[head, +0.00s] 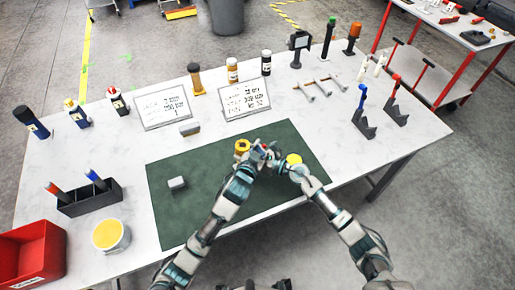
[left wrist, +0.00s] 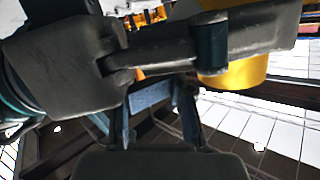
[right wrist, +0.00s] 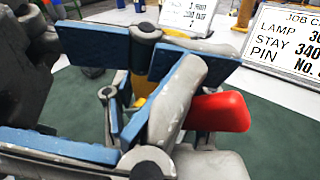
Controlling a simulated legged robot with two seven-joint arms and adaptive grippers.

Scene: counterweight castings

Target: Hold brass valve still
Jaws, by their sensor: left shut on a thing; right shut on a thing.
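The brass valve (head: 241,147) shows as a yellow, ring-like end over the green mat, left of my grippers. A yellow part (left wrist: 235,72) also shows beside the dark fingers in the left wrist view. My left gripper (head: 259,152) is shut at the valve; the contact is hidden. My right gripper (head: 277,163) is shut close against the left one. A red part (right wrist: 220,112) sticks out by its blue-padded fingers in the right wrist view. Another round yellow thing (head: 294,159) shows beside my right gripper; I cannot tell whether it belongs to the valve.
Grey stands (head: 395,112) are at right. A red bin (head: 30,255) and a yellow-topped tub (head: 110,236) are at left.

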